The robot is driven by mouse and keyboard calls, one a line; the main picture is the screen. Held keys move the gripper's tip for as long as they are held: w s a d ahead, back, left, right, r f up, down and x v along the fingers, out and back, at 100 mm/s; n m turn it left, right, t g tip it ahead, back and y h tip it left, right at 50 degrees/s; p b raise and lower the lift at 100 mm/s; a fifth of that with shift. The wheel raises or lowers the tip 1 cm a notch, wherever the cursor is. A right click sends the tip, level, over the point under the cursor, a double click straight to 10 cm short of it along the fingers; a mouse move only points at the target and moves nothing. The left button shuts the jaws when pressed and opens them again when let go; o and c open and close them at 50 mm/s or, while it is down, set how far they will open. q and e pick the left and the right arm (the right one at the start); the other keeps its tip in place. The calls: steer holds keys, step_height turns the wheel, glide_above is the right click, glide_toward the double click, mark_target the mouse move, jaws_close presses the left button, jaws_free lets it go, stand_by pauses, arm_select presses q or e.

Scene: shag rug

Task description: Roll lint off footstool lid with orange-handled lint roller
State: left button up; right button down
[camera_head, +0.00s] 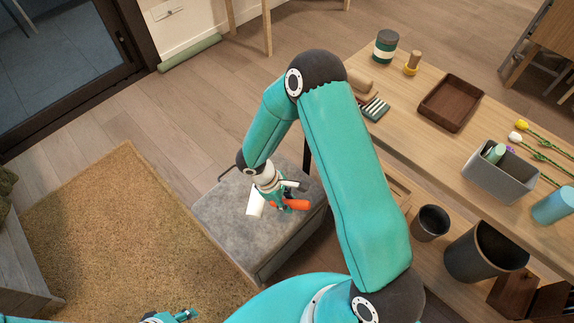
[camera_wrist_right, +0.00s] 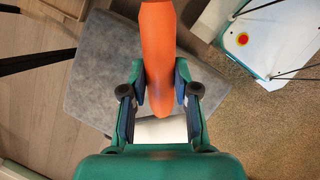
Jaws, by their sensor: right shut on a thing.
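The grey footstool lid (camera_head: 225,215) tops the footstool in the middle of the head view; it also shows in the right wrist view (camera_wrist_right: 95,75). My right gripper (camera_head: 286,193) is over the lid, shut on the orange handle (camera_head: 298,204) of the lint roller. In the wrist view the handle (camera_wrist_right: 158,45) passes between the two fingers (camera_wrist_right: 160,95). The white roller head (camera_head: 255,201) points left, low over the lid; I cannot tell whether it touches. No lint can be made out. My left gripper (camera_head: 182,315) shows only partly at the bottom edge, its jaws unclear.
A tan shag rug (camera_head: 110,225) lies left of the footstool. A wooden table (camera_head: 440,140) at right bears a brown tray (camera_head: 451,102) and a grey bin (camera_head: 500,172). Dark buckets (camera_head: 431,222) stand close to the footstool's right. The floor behind the footstool is clear.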

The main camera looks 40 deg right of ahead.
steer(key=w+d+n+t+h+b, duration=0.2)
steer(key=d+n+t+h+b, duration=0.1)
steer(key=d+n+h+b, duration=0.35)
steer(key=w+d+r+n+t+h+b, duration=0.25)
steer(key=w+r+n+t, duration=0.2)
steer(key=w+t, duration=0.25)
arm_select(q)
step_height(320, 180, down, 12)
steer(key=b, duration=0.1)
steer(key=shift+b, duration=0.3)
arm_select(e)
steer(key=shift+h, duration=0.4)
step_height(320, 180, down, 6)
steer(key=shift+w+a+r, duration=0.1)
steer(key=shift+a+r, duration=0.05)
steer(key=shift+r, duration=0.1)
arm_select(q)
steer(key=shift+f, duration=0.1)
